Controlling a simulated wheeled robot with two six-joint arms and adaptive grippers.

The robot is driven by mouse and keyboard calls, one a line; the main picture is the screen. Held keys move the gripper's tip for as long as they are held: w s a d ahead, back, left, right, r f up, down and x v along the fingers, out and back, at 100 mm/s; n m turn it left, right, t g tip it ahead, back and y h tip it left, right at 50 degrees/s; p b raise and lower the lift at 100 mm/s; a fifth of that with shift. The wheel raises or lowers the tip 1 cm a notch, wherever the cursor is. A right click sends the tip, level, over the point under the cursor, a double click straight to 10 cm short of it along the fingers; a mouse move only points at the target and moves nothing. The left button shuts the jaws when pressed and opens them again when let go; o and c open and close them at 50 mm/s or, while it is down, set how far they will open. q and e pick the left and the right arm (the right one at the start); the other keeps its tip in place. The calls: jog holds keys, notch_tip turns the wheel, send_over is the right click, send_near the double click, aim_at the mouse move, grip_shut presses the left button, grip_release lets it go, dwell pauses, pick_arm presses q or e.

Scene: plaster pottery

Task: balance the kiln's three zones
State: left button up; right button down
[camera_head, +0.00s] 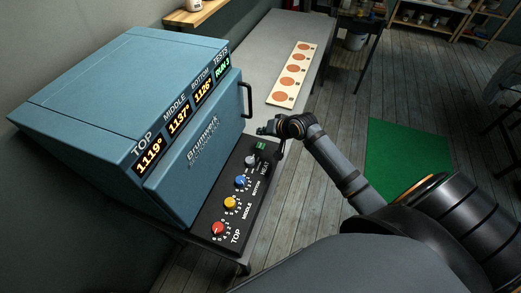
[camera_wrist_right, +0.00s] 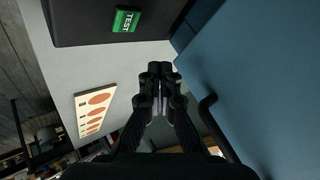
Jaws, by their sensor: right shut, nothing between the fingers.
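The blue kiln (camera_head: 130,75) stands at the left. Its display (camera_head: 178,122) reads TOP 1119°, MIDDLE 1137°, BOTTOM 1126° and TESTS RUN 3. On the black control panel (camera_head: 222,222) are a red TOP knob (camera_head: 218,228), a yellow MIDDLE knob (camera_head: 230,203), a blue BOTTOM knob (camera_head: 241,181) and a grey knob. The green TEST button (camera_head: 261,145) is at the panel's far end; it also shows in the wrist view (camera_wrist_right: 125,20). My right gripper (camera_head: 266,130) is shut and empty, just beyond the button and apart from it. My left gripper is out of view.
A pale board with several orange discs (camera_head: 280,97) lies on the grey table (camera_head: 258,62) beyond the panel. The kiln's black handle (camera_head: 247,100) sticks out close to my right gripper. A green mat (camera_head: 400,150) lies on the floor at the right.

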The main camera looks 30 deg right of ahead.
aim_at(262, 147)
notch_tip(262, 147, down, 3)
jog(key=shift+f+b, duration=0.2)
jog(key=shift+b, duration=1)
jog(key=shift+f, duration=0.8)
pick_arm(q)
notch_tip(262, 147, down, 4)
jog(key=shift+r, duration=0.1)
pick_arm(e)
jog(key=shift+f, duration=0.1)
jog(key=shift+f, duration=0.3)
jog(key=shift+f, duration=0.4)
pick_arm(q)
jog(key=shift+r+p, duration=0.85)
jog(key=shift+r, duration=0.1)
pick_arm(e)
jog(key=shift+r, duration=0.8)
